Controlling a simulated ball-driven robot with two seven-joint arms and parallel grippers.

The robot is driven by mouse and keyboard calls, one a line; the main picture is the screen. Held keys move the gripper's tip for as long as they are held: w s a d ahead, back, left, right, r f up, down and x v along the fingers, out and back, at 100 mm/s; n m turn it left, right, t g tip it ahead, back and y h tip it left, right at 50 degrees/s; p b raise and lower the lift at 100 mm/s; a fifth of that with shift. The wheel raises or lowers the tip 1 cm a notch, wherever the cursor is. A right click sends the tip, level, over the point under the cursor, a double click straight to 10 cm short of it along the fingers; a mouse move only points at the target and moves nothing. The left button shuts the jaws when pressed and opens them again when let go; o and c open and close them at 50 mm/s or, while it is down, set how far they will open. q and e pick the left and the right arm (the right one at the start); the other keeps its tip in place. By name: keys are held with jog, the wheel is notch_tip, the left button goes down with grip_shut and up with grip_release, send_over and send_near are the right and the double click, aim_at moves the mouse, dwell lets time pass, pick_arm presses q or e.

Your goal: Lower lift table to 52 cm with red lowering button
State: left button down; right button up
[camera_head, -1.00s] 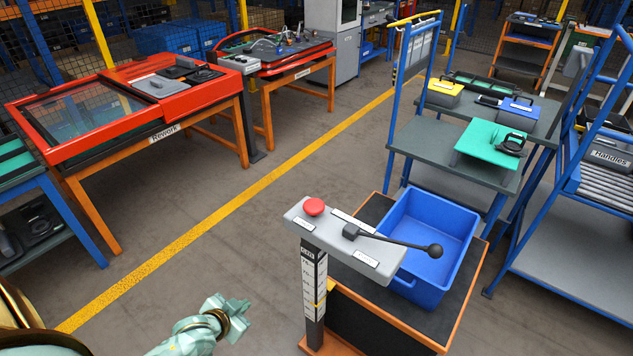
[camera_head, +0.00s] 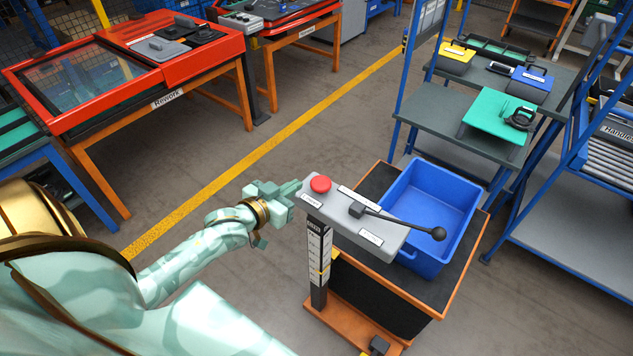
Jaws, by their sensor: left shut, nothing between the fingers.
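The red lowering button (camera_head: 320,184) sits on the left end of a grey control box (camera_head: 345,214) on a post. A black lever with a ball knob (camera_head: 438,233) lies across the box's right part. A scale strip (camera_head: 319,252) with a yellow mark runs down the post; its figures are too small to read. The lift table (camera_head: 455,309) has a dark top with an orange edge and bears a blue bin (camera_head: 427,262). My left gripper (camera_head: 297,190) is shut and empty, just left of the button at the box's left end; I cannot tell whether it touches. My right gripper is not in view.
A red rework bench (camera_head: 115,112) stands at the left, with a second red bench (camera_head: 310,24) behind. A blue-framed shelf (camera_head: 447,130) with a green board stands behind the lift table. A roller rack (camera_head: 595,165) is at right. Floor between the yellow line and post is clear.

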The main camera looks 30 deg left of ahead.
pick_arm(q)
jog(key=b, duration=0.1)
send_over(316, 188)
notch_tip(316, 188, down, 2)
jog(key=shift+w+f, duration=0.15)
jog(key=shift+f, duration=0.05)
notch_tip(316, 188, down, 3)
jog(key=shift+r+b, duration=0.15)
jog(key=shift+b, duration=0.4)
jog(key=shift+f, duration=0.65)
